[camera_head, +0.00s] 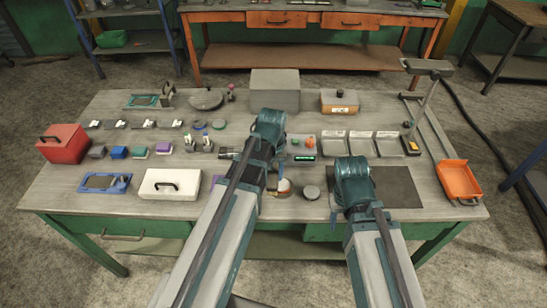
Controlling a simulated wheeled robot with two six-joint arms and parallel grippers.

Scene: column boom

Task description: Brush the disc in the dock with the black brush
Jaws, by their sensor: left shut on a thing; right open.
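My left gripper (268,130) is over the middle of the table, its fingers mostly hidden by its own wrist and arm. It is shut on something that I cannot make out. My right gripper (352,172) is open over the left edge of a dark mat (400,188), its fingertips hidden. A round white and orange piece (284,187) sits just right of my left forearm, partly covered. A grey disc (311,192) lies to its right, between the two arms. I cannot tell which piece is the dock, and no black brush is clearly visible.
A box with buttons and a green display (303,147) stands between my arms. Grey trays (360,143), an orange bin (459,180) and a lamp arm (428,68) are at the right. A red box (63,144), white case (170,184) and several small blocks crowd the left.

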